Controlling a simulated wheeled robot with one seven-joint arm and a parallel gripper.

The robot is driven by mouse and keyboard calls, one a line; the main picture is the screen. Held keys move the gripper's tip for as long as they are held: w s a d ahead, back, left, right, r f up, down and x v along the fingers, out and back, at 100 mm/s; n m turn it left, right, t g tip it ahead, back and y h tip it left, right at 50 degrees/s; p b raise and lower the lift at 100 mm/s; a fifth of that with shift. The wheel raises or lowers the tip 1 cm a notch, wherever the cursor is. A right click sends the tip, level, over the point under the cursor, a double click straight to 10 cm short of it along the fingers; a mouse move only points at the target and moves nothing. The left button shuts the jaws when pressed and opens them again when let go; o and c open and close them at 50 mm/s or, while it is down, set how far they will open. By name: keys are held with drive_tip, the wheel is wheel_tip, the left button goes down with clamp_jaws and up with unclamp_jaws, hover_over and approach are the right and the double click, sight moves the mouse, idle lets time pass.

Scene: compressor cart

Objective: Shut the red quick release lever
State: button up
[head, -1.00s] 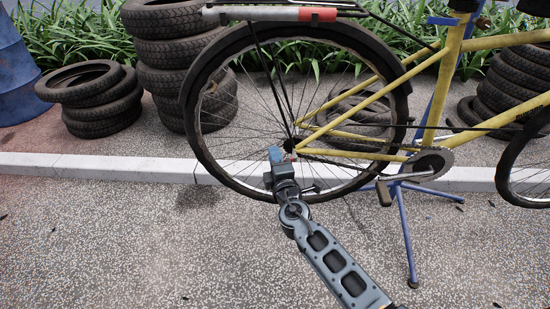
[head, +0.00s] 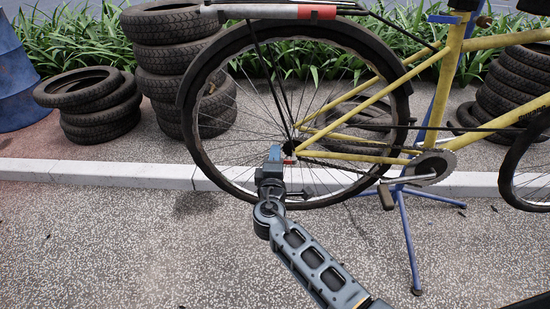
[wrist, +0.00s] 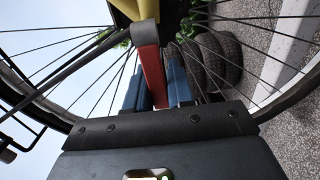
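The red quick release lever (wrist: 150,68) shows in the middle of the wrist view, running from the yellow frame end (wrist: 135,9) down toward my gripper's dark body. In the head view only a small red part of the lever (head: 289,161) shows, by the rear wheel's hub. My gripper (head: 276,152) is at the hub, its fingertips just left of that red part. In the wrist view its two blue fingers (wrist: 157,83) show on either side of the lever, a narrow gap apart. The lever partly covers the left finger. Whether they touch or grip it is unclear.
The rear wheel (head: 190,120) with its spokes surrounds the hub. The yellow bicycle frame (head: 370,100), a crank (head: 386,195) and a blue stand (head: 408,235) lie to the right. Stacked tires (head: 100,110) and a kerb (head: 100,173) are behind.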

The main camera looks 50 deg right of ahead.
drive_tip(key=o, duration=0.3)
drive_tip(key=v, duration=0.8)
idle(0.6)
